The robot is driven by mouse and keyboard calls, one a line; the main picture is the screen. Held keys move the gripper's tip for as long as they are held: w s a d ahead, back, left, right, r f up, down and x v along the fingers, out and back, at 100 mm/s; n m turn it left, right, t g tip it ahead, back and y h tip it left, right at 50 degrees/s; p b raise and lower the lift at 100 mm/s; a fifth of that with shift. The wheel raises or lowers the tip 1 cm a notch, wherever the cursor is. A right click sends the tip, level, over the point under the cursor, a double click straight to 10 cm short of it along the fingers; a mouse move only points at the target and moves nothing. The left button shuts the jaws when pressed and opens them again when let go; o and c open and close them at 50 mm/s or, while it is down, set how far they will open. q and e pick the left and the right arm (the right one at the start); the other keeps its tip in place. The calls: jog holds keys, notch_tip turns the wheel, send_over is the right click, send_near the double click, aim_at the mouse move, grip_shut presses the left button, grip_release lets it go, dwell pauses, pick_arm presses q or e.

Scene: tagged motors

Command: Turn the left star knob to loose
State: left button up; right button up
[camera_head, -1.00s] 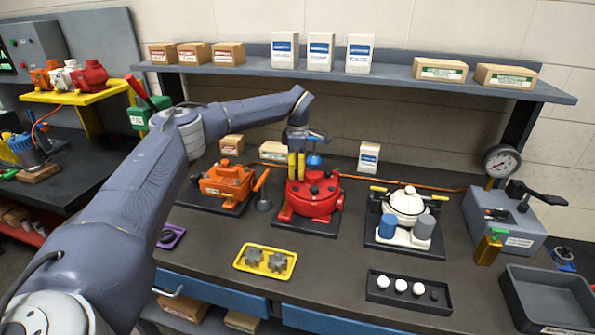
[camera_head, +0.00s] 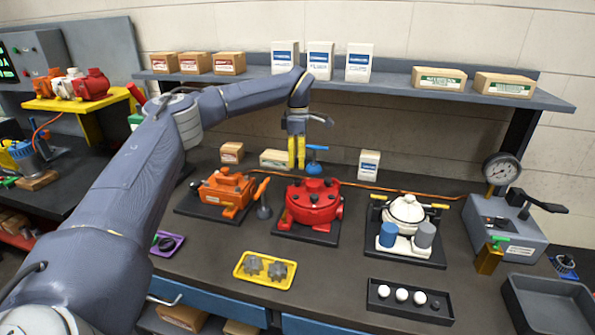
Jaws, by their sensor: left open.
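My left gripper (camera_head: 297,163) has yellow fingers pointing down. It is open and appears empty, just above the back of the red motor (camera_head: 313,203). The red motor is round, sits on a dark base plate and has small dark knobs (camera_head: 315,184) on its top. They are too small to tell their shape or how they are turned. Two grey star-shaped pieces lie in a yellow tray (camera_head: 240,272) in front: a left one (camera_head: 253,265) and a right one (camera_head: 277,270). My right gripper is not in view.
An orange motor (camera_head: 226,192) stands left of the red one, a white motor (camera_head: 405,214) right. A blue-handled object (camera_head: 315,160) is close behind the gripper. A black tray (camera_head: 380,305) holds white balls. A gauge (camera_head: 501,169) stands at right. The shelf (camera_head: 400,82) overhangs the back.

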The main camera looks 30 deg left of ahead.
pick_arm(q)
jog(key=shift+r, duration=2.15)
jog(key=shift+o, duration=0.2)
